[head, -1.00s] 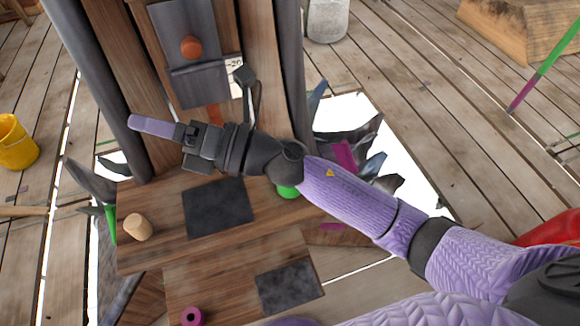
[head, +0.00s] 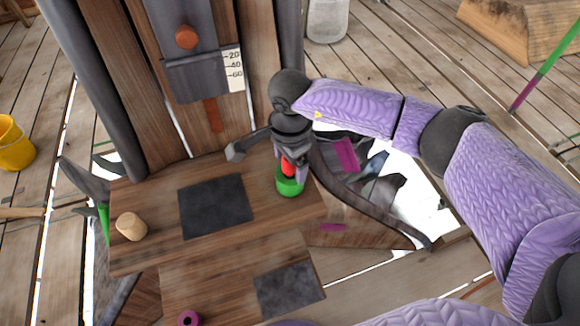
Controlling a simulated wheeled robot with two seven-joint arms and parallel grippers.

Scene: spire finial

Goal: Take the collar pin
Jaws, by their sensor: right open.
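A small red piece (head: 288,167), which looks like the collar pin, stands in a green round holder (head: 289,187) at the right end of the wooden ledge. My right gripper (head: 291,171) points down over it, with a purple finger just right of the red piece. The gripper is open, with its fingers low around the red piece; whether they touch it I cannot tell. Part of the red piece is hidden by the gripper. My left gripper is not in view.
A pale wooden peg (head: 131,227) stands at the ledge's left end, beside a dark square pad (head: 215,206). A lower step holds another dark pad (head: 289,289) and a magenta ring (head: 190,318). The upright column with an orange knob (head: 186,37) rises behind.

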